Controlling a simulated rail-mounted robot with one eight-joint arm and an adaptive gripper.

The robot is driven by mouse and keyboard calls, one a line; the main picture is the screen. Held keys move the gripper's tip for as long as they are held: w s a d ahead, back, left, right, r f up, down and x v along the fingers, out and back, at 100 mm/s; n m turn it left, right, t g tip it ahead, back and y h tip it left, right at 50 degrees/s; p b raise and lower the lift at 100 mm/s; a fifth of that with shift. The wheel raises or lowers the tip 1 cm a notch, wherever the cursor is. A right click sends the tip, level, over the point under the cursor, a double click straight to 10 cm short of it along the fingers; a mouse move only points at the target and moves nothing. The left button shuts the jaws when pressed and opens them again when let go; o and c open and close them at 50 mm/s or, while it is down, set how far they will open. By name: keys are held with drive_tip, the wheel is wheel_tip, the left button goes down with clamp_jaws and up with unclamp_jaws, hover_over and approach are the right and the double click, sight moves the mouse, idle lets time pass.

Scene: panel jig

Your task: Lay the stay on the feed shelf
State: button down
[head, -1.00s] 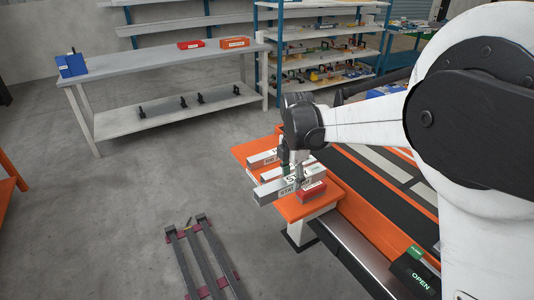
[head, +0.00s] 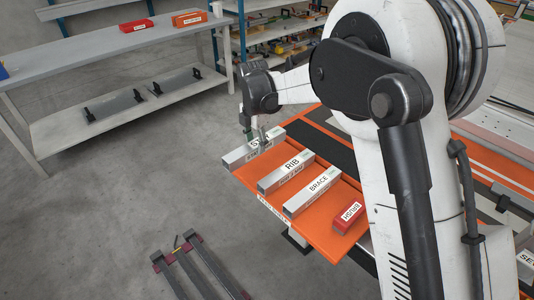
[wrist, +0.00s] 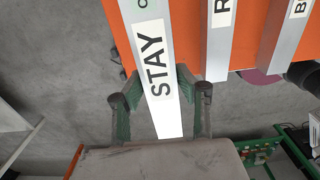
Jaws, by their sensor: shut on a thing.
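The stay (head: 237,158) is a long light-grey bar with a white STAY label. My gripper (head: 261,141) is shut around it near its middle. In the wrist view, the stay (wrist: 151,62) lies between the two green-padded fingers of my gripper (wrist: 160,98). The orange feed shelf (head: 256,191) is under it, and the stay's near end sticks out past the shelf edge. I cannot tell whether the stay touches the shelf. It lines up roughly parallel to the rib (head: 285,174), on its left with a gap between.
The brace (head: 311,193) and a red brush box (head: 348,217) lie on the shelf to the right of the rib. A grey workbench (head: 110,50) stands at the back left. A dark rail frame (head: 198,265) is on the floor in front.

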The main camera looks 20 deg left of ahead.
hover_over(265, 158)
wheel_tip(265, 158, down, 4)
drive_tip(key=shift+s+r, duration=0.15)
drive_tip(key=shift+r, duration=0.1)
drive_tip(key=shift+f, duration=2)
drive_tip(key=shift+f, duration=0.15)
drive_tip(key=c, duration=1.2)
unclamp_jaws()
drive_tip(key=shift+c, duration=0.2)
wheel_tip(265, 158, up, 12)
drive_tip(key=shift+r, duration=0.15)
